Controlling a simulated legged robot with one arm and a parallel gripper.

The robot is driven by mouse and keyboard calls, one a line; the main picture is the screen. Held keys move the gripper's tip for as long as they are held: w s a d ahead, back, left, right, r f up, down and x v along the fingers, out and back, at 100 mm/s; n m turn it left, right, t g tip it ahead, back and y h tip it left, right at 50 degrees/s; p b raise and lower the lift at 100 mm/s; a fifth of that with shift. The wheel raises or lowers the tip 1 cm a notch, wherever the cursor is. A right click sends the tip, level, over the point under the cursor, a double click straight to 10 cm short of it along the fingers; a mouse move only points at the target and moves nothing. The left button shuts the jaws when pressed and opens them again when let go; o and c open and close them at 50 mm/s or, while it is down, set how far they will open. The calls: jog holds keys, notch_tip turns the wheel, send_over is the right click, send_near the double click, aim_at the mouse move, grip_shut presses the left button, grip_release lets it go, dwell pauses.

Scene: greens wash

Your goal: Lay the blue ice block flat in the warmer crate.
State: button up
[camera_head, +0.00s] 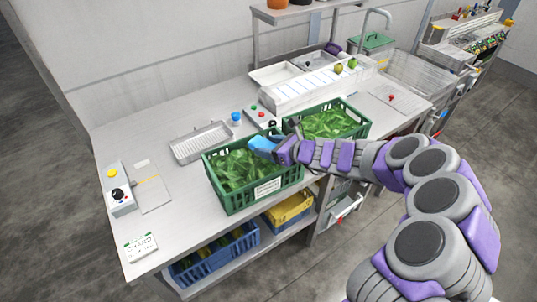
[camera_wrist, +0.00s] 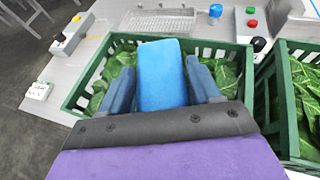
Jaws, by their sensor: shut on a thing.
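The blue ice block (camera_wrist: 161,75) is held between the two fingers of my gripper (camera_wrist: 163,88) in the wrist view. The block also shows in the head view (camera_head: 262,145), at the end of my arm. My gripper is shut on it. The block is above the left green crate (camera_head: 222,197), over its right part. This crate is full of leafy greens and has a white label on its front. A second green crate (camera_head: 362,123) with greens stands to its right. I cannot tell which crate is the warmer one. I cannot tell whether the block touches the leaves.
A perforated metal tray (camera_head: 201,142) lies behind the left crate. A blue-capped item (camera_head: 236,117) and a box with buttons (camera_head: 262,118) stand behind the crates. A control box with a black knob (camera_head: 119,198) is at the left. Blue (camera_head: 243,243) and yellow (camera_head: 290,209) crates sit on the lower shelf.

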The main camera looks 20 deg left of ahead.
jog(key=shift+a+f, duration=0.2)
jog(key=shift+a, duration=0.55)
notch_tip(320, 180, down, 3)
jog(key=shift+w+f+b, duration=0.1)
jog(key=shift+b, duration=0.7)
jog(key=shift+d+f, duration=0.2)
jog(key=shift+d+r, duration=0.3)
jog(key=shift+d, duration=0.35)
jog(key=shift+a+f, duration=0.1)
jog(key=shift+f, duration=0.05)
jog(key=o, duration=0.8)
jog(key=shift+a, duration=0.15)
jog(key=o, duration=0.4)
jog(key=shift+a+f, duration=0.15)
jog(key=shift+a, duration=0.35)
jog(key=shift+c, duration=0.2)
jog(key=shift+d+r, duration=0.4)
jog(key=shift+d, duration=0.4)
jog(key=p+v, duration=0.3)
jog(key=v, duration=0.8)
jog(key=shift+s, duration=0.2)
